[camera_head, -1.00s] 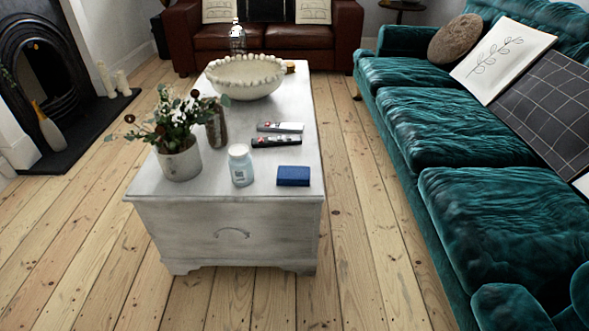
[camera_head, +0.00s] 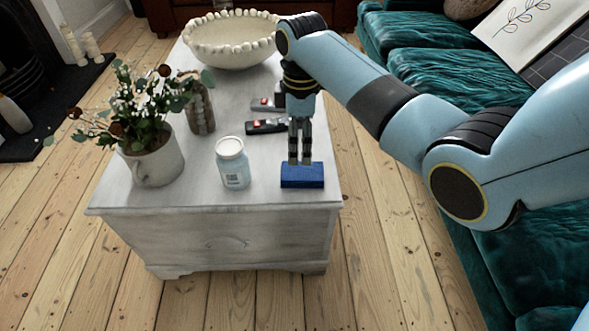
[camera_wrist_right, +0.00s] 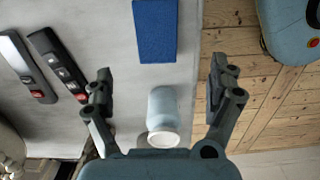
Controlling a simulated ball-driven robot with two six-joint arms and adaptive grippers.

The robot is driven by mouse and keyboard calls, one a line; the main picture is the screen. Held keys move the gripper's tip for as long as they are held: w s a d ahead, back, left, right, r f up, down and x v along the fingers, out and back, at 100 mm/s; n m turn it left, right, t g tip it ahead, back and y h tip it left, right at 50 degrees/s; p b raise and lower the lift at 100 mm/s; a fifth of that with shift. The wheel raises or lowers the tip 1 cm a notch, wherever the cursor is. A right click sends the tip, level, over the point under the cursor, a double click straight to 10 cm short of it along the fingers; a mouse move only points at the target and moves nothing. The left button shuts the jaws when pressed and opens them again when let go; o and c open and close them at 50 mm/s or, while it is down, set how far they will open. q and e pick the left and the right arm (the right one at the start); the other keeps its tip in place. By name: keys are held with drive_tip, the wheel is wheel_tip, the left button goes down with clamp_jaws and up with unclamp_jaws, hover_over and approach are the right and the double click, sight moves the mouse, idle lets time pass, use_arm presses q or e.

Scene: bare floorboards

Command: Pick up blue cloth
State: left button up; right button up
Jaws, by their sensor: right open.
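The blue cloth (camera_head: 303,176) is a small flat folded block on the white chest's top, near its front right corner. In the right wrist view the cloth (camera_wrist_right: 155,30) lies at the top middle, ahead of the fingertips. My right gripper (camera_head: 300,161) points down over the cloth's back edge in the head view, its fingertips overlapping it in the picture. In the right wrist view the gripper (camera_wrist_right: 160,80) is spread wide with nothing between its fingertips. I cannot tell how high it is above the cloth. My left gripper is not in view.
A glass jar candle (camera_head: 233,164) stands left of the cloth. Two remotes (camera_head: 266,126) lie behind it. A potted plant (camera_head: 154,160), a brown vase (camera_head: 200,108) and a beaded bowl (camera_head: 233,42) also stand on the chest (camera_head: 190,190). The teal sofa (camera_head: 440,80) is at right.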

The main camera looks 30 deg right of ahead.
sight(302, 171)
wheel_tip(302, 171, down, 3)
drive_tip(key=shift+r+b, duration=0.1)
drive_tip(key=shift+b, duration=0.4)
wheel_tip(302, 171, down, 3)
drive_tip(key=shift+d+r+b, duration=0.1)
drive_tip(key=shift+r+b, duration=0.1)
drive_tip(key=shift+b, duration=0.35)
drive_tip(key=shift+f, duration=0.25)
drive_tip(key=f+b, duration=0.2)
drive_tip(key=f, duration=0.2)
drive_tip(key=shift+d+f+b, duration=0.35)
drive_tip(key=shift+f+b, duration=0.05)
drive_tip(key=shift+f, duration=0.1)
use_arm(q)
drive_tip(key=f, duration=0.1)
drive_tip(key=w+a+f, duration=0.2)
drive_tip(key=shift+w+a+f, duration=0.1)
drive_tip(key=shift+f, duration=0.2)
use_arm(e)
drive_tip(key=c, duration=1.2)
